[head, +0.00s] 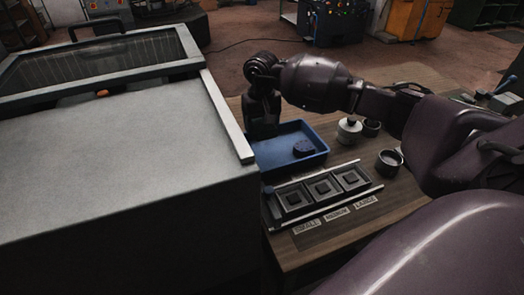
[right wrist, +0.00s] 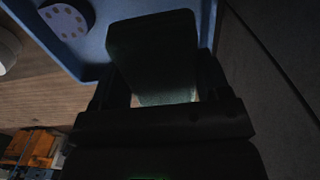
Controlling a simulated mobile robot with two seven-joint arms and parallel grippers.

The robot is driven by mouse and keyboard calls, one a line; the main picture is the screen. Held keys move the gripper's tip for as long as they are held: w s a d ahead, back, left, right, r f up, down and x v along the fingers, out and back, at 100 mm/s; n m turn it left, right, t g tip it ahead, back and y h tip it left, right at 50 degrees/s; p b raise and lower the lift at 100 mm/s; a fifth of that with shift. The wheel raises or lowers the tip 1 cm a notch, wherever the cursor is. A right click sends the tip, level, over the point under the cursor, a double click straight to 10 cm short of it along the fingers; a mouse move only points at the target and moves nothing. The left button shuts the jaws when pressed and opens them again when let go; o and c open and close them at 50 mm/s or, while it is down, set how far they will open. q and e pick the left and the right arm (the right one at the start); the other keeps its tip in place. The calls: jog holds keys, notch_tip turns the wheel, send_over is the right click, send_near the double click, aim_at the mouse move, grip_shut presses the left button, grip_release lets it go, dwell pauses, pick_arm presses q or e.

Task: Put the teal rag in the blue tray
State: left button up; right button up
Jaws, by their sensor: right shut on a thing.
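The blue tray (head: 313,134) stands on the wooden table beside the large grey machine. It also shows along the top of the right wrist view (right wrist: 100,42). My right gripper (head: 262,130) points down at the tray's back left corner. In the right wrist view it is shut on a dark, greenish folded thing, which looks like the teal rag (right wrist: 155,50), with the tray's blue surface behind it. The rag is hidden in the head view, and I cannot tell whether it touches the tray. My left gripper is not in view.
A dark round disc with holes (head: 304,149) lies in the tray. In front is a rack (head: 322,190) with three square slots. A light round pot (head: 349,130) and a dark cup (head: 388,162) stand to the right. The grey machine (head: 125,150) closes off the left.

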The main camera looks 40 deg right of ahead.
aim_at(262, 157)
notch_tip(262, 157, down, 11)
jog(key=shift+r+b, duration=0.2)
jog(key=shift+b, duration=0.1)
dwell(0.4)
jog(key=shift+f, duration=0.25)
jog(key=o, duration=0.9)
jog(key=shift+r, duration=0.1)
jog(key=shift+o, duration=0.4)
jog(key=shift+r, duration=0.1)
notch_tip(262, 157, up, 12)
jog(key=shift+r+p, duration=0.1)
jog(key=shift+p, duration=0.2)
jog(key=shift+s, duration=0.1)
